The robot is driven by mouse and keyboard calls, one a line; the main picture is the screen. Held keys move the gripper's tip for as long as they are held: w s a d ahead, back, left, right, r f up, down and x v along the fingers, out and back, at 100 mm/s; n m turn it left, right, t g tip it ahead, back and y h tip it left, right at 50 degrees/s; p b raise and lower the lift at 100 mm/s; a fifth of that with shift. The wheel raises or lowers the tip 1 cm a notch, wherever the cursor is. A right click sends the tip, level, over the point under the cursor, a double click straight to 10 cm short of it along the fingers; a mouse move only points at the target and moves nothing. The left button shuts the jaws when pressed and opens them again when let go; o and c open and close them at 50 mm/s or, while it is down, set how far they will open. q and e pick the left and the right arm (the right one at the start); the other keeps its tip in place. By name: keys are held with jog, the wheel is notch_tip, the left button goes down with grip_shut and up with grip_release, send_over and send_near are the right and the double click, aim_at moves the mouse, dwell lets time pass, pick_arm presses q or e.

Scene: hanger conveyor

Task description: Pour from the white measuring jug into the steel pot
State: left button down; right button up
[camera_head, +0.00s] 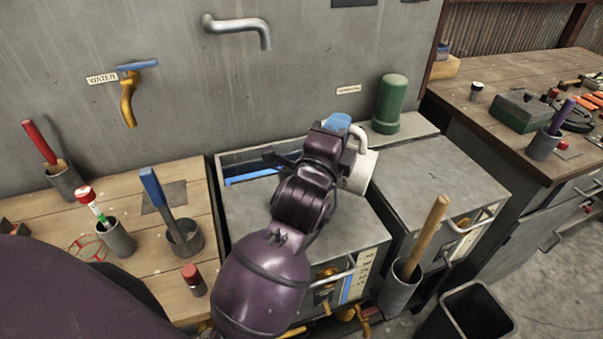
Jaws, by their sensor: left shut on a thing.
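I cannot pick out the steel pot for certain; my arm hides part of the unit top. My right gripper is not in view.
A green cylinder (390,104) stands behind the jug. Grey cups with handled tools stand on the left wooden bench, including a blue-handled tool (155,190). A grey holder (401,287) with a wooden handle is front right. The right unit's top (440,180) is clear.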

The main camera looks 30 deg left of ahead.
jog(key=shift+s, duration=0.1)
pick_arm(q)
jog(key=shift+a+n, duration=0.15)
jog(key=shift+n, duration=0.15)
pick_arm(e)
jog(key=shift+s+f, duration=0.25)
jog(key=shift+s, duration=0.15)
pick_arm(q)
jog(key=shift+a+n, duration=0.3)
jog(key=shift+a, duration=0.05)
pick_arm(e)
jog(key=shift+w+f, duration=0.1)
pick_arm(q)
jog(key=shift+s+a+f+y, duration=0.1)
jog(key=shift+y, duration=0.3)
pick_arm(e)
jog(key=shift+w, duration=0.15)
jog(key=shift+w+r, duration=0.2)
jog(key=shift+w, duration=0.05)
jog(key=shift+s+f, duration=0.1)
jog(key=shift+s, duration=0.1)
